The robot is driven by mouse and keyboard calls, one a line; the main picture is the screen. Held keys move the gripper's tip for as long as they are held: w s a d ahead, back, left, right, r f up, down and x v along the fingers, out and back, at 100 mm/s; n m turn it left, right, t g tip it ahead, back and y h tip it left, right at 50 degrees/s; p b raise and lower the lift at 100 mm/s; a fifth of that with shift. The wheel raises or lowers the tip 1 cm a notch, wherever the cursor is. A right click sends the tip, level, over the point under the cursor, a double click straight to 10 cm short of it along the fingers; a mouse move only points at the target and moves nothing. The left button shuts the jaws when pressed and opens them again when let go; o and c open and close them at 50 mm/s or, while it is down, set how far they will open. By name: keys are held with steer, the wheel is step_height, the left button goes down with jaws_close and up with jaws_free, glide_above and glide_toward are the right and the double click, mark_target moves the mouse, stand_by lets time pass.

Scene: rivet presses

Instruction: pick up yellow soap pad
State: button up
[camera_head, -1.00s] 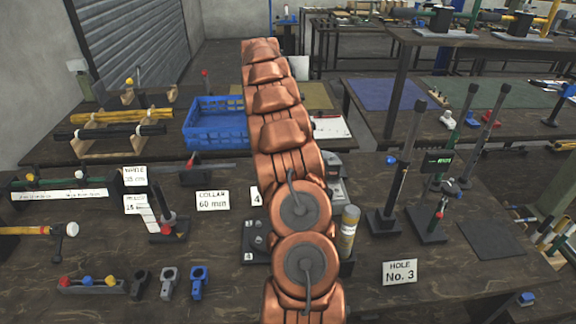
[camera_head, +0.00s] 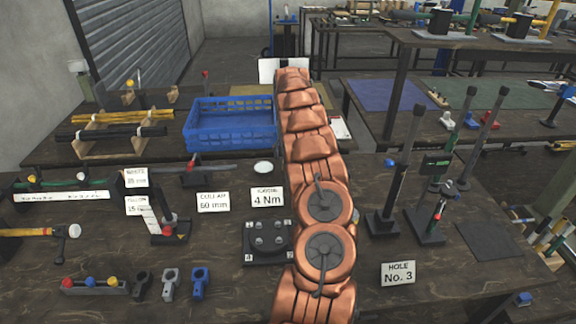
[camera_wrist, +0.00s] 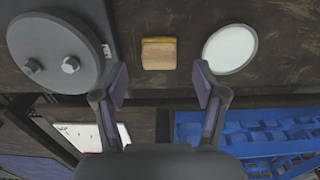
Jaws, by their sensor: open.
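In the wrist view a small block-like pad (camera_wrist: 159,54), tan with a yellow edge, lies on the dark bench top. It lies beyond my fingertips, roughly in line with the gap between them. My gripper (camera_wrist: 161,84) is open with nothing between its fingers. In the head view my copper-coloured arm hides both the gripper and the pad.
A white disc (camera_wrist: 230,49) lies right of the pad in the wrist view, and a grey round fixture with bolts (camera_wrist: 58,52) stands left. A blue crate (camera_head: 231,126) is on the bench behind. Upright tools (camera_head: 398,180) stand right of my arm.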

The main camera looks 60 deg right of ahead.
steer(key=shift+d+f+p, duration=0.1)
steer(key=shift+f+p, duration=0.6)
steer(key=shift+f, duration=1.35)
steer(key=c, duration=1.1)
steer(key=shift+c, duration=0.2)
steer(key=shift+r, duration=0.1)
step_height(320, 180, up, 9)
steer(key=b, duration=0.2)
steer(key=shift+w+b, duration=0.1)
steer(key=shift+b, duration=0.3)
steer(key=shift+r, duration=0.4)
